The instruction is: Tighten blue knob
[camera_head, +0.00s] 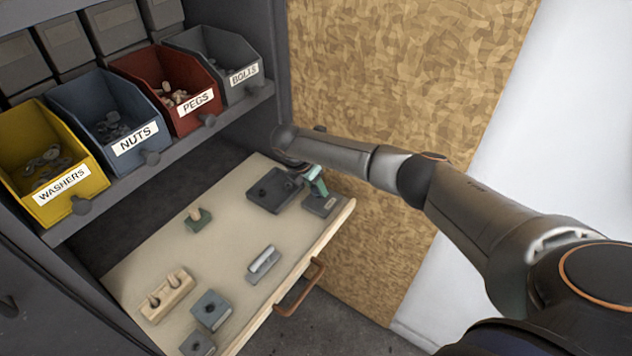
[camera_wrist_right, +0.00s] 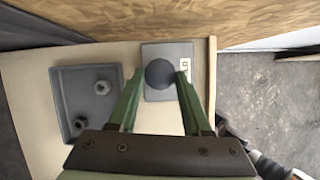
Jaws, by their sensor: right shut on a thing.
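The knob (camera_wrist_right: 160,74), round and dark blue-grey, sits on a grey block (camera_wrist_right: 168,52) with a small pale label in the wrist view. In the head view the same block (camera_head: 323,209) lies near the right end of the pull-out board. My right gripper (camera_head: 317,188), with green fingers, reaches down over this block. In the wrist view the fingers of my right gripper (camera_wrist_right: 160,82) stand on either side of the knob, shut on it. In the head view the knob is mostly hidden by the gripper. My left gripper is in no view.
A dark tray (camera_wrist_right: 86,105) with two nut-like pieces lies beside the block. The wooden board (camera_head: 225,262) also holds several small fixtures and has a handle (camera_head: 300,290) at its front. Labelled bins, such as the red PEGS bin (camera_head: 150,72), stand on the shelf behind.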

